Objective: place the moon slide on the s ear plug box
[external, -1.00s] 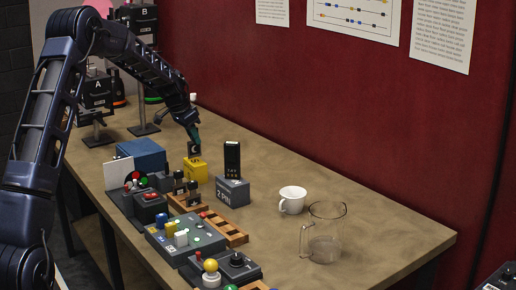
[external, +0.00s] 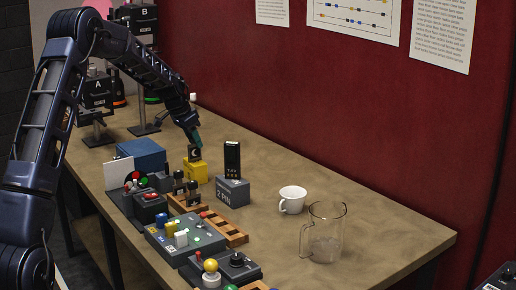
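The moon slide (external: 194,154) is a small dark square with a pale crescent. It stands upright at the top of a small yellow box (external: 196,174), seemingly touching it. The yellow box has dark marks on its front, too small to read, so I cannot confirm that it is the s ear plug box. My gripper (external: 196,143) points down at the top edge of the slide and appears shut on it; the fingers are small and partly hidden.
A grey box (external: 232,193) with a black upright piece (external: 232,158) stands close to the right. A blue box (external: 142,154) is to the left. Button panels (external: 186,238) and wooden racks (external: 222,229) are in front. A white cup (external: 292,199) and glass jug (external: 324,232) stand right.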

